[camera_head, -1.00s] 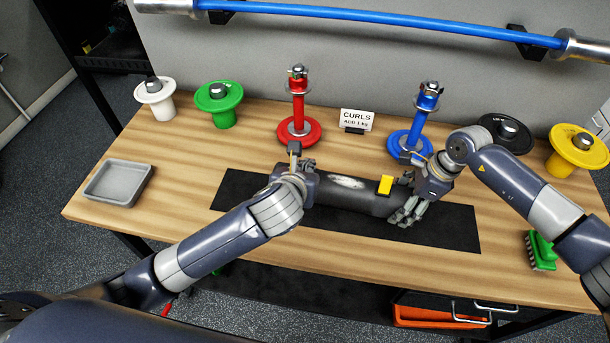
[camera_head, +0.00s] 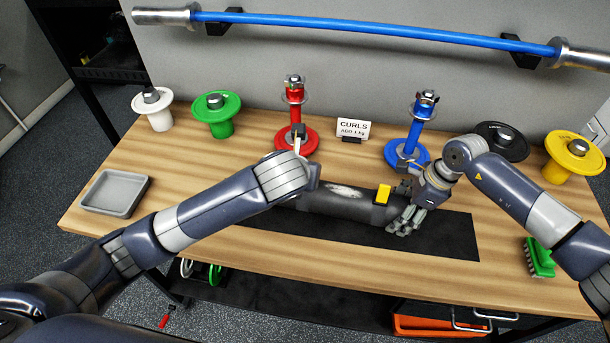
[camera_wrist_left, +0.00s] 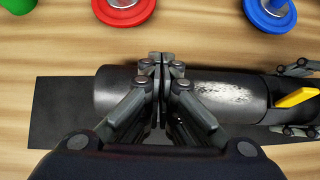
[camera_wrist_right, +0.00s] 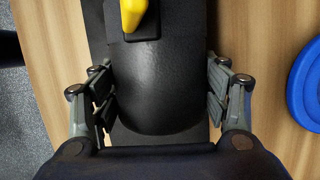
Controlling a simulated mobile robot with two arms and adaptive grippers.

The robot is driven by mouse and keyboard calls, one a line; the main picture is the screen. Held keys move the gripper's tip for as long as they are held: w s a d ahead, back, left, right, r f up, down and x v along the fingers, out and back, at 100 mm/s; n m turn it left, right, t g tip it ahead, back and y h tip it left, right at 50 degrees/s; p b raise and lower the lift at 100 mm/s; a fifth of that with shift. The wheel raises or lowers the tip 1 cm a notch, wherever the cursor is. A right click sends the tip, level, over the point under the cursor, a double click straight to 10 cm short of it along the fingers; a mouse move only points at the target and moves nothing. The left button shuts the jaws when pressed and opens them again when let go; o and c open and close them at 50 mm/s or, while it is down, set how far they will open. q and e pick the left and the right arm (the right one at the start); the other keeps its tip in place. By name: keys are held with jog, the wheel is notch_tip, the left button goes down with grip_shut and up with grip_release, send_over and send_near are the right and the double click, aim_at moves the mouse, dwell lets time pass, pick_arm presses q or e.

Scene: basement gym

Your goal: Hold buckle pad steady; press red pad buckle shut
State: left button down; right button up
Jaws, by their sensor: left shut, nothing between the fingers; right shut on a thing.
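The pad is a black roll with a pale worn patch (camera_head: 345,196), lying on a dark mat (camera_head: 455,235). A raised yellow lever (camera_head: 383,194) stands on its right part; I see no red buckle on it. The pad also shows in the left wrist view (camera_wrist_left: 225,95). My right gripper (camera_head: 408,215) is shut around the pad's right end, with fingers on both sides in the right wrist view (camera_wrist_right: 160,95). My left gripper (camera_wrist_left: 162,65) is shut and empty over the pad's left part, left of the lever; my wrist hides its fingertips in the head view.
Red (camera_head: 296,115) and blue (camera_head: 418,130) disc-based posts stand behind the pad, with a CURLS card (camera_head: 353,129) between them. A grey tray (camera_head: 115,193) is at left and a green brush (camera_head: 540,257) at right. The wood between tray and mat is clear.

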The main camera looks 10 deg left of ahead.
pick_arm(q)
jog(key=shift+r, duration=0.3)
notch_tip(320, 180, up, 14)
dwell(0.6)
pick_arm(e)
jog(key=o, duration=1.3)
